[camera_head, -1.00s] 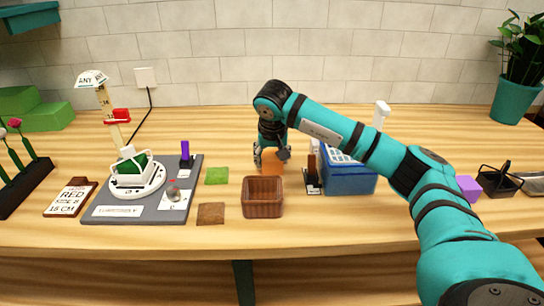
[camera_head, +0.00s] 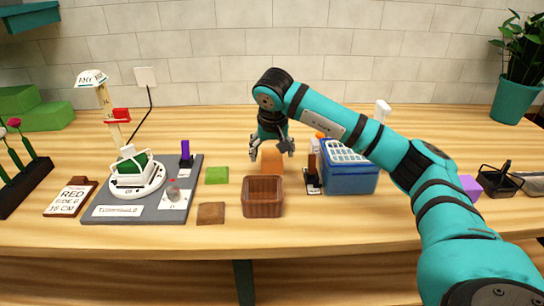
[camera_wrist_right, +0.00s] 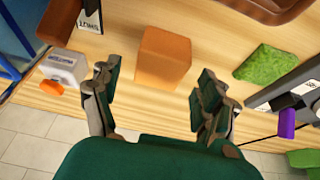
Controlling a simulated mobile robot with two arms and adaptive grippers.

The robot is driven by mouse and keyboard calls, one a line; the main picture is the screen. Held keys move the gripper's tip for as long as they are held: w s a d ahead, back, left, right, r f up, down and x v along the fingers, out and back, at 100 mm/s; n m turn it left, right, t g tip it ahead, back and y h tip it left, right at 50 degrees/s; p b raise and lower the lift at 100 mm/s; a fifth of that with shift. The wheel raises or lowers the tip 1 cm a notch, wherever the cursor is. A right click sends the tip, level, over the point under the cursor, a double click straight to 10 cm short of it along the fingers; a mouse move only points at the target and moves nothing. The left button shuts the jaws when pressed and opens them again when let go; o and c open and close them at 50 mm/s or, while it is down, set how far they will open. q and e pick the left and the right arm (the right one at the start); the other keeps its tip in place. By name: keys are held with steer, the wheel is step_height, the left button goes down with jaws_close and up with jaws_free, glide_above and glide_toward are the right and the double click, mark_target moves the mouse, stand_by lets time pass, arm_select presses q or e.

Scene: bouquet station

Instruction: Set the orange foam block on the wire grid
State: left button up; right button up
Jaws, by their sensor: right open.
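The orange foam block (camera_head: 272,162) sits on the wooden table behind the brown basket. It also shows in the right wrist view (camera_wrist_right: 163,57), standing alone on the wood. My right gripper (camera_head: 271,147) is just above and behind the block, open and empty. In the right wrist view its fingers (camera_wrist_right: 160,92) are spread wide, with the block beyond the tips and apart from them. A white grid (camera_head: 346,151) lies across the top of the blue box (camera_head: 350,179), right of the block. My left gripper is not in view.
The brown basket (camera_head: 263,205) stands in front of the block. A green square (camera_head: 217,175) and a brown square (camera_head: 211,213) lie to the left. A dark upright holder (camera_head: 312,178) and a white bottle (camera_wrist_right: 64,68) with an orange cap stand between block and blue box.

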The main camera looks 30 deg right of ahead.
steer(key=v, duration=0.9)
steer(key=shift+r, duration=0.15)
